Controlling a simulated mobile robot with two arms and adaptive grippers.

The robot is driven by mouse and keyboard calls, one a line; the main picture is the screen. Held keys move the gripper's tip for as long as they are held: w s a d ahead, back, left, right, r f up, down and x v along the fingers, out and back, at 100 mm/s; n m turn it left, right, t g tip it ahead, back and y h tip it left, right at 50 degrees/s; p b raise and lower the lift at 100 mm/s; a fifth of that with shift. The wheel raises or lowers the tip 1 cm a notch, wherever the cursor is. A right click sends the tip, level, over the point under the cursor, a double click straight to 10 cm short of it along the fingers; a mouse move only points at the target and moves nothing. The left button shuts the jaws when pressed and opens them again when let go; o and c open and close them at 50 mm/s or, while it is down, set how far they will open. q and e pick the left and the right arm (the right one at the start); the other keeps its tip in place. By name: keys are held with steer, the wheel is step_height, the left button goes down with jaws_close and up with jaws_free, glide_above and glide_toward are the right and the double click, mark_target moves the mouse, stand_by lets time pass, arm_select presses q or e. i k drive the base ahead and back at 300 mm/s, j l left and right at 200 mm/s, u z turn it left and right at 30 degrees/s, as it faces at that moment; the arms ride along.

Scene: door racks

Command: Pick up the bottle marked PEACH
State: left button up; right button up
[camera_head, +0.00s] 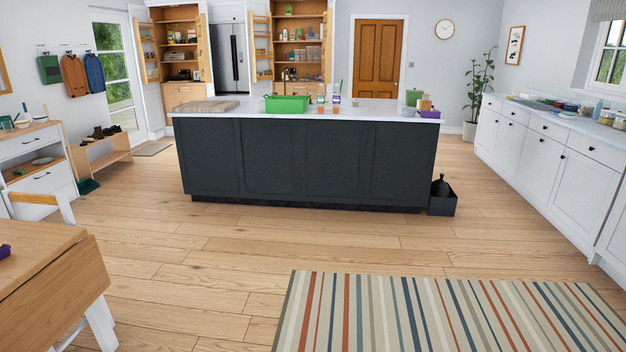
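Two small bottles stand close together on the far kitchen island: a left bottle (321,104) and a right bottle (336,104), both with orange-red and pale parts. Their markings are too small to read, so I cannot tell which, if either, is marked PEACH. Other small containers stand on the open cupboard shelves (300,55) at the back, also unreadable. Neither of my grippers is in view.
The dark island (305,160) stands across the room, with a green crate (287,104) and a purple container (430,114) on top. A black box (442,205) sits at its right end. A wooden table (50,285) is at near left. A striped rug (450,315) lies on open floor.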

mark_target(321, 95)
steer(key=i+u, duration=0.1)
steer(key=i, duration=2.7)
steer(key=i+z, duration=0.15)
steer(key=i, duration=0.5)
steer(key=i+j, duration=0.15)
steer(key=i, duration=0.5)
steer(key=i+j+z, duration=0.1)
steer(key=i, duration=0.6)
steer(key=i+l, duration=0.2)
steer(key=u, duration=0.05)
